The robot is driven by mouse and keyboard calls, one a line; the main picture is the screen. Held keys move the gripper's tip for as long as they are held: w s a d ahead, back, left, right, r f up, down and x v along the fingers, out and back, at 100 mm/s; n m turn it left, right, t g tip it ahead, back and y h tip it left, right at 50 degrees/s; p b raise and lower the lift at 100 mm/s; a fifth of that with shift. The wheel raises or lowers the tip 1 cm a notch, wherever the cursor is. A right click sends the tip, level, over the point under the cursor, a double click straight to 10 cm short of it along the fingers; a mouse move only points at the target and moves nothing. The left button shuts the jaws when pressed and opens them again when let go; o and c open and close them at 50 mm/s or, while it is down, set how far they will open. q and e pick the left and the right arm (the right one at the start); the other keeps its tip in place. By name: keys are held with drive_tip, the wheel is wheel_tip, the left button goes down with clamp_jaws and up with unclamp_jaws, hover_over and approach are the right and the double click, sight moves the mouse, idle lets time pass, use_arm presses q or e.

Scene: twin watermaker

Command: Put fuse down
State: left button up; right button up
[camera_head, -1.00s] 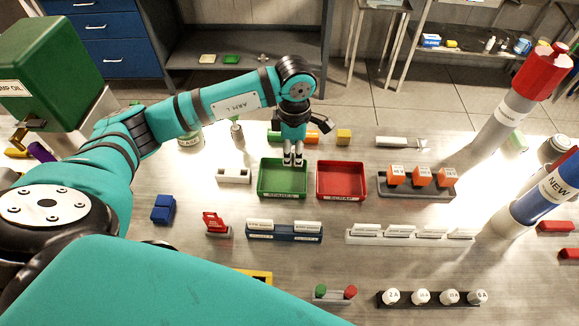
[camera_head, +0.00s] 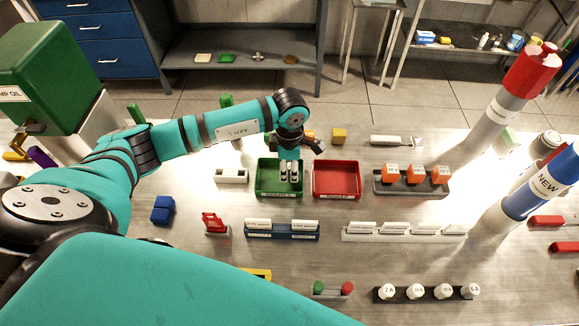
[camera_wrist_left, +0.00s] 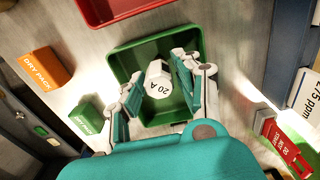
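A white fuse (camera_wrist_left: 158,82) marked 20 A shows in the left wrist view, in the green tray (camera_wrist_left: 142,57). My left gripper (camera_wrist_left: 160,75) is over that tray, its fingers spread on either side of the fuse with visible gaps. In the head view the left gripper (camera_head: 289,174) points down into the green tray (camera_head: 263,187); the fuse is not clear there. My right gripper is not in view.
A red scrap tray (camera_head: 337,194) stands right of the green tray. A rack of labelled white fuses (camera_head: 416,294) stands at the front. Orange blocks sit in a grey holder (camera_head: 437,189) at right. A white block (camera_head: 231,176) stands left of the green tray.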

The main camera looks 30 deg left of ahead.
use_arm(q)
drive_tip(key=shift+o, duration=1)
drive_tip(key=shift+r, duration=0.5)
wheel_tip(320, 180, up, 11)
drive_tip(key=b, duration=0.3)
drive_tip(key=shift+r+b, duration=0.2)
drive_tip(key=shift+b, duration=0.1)
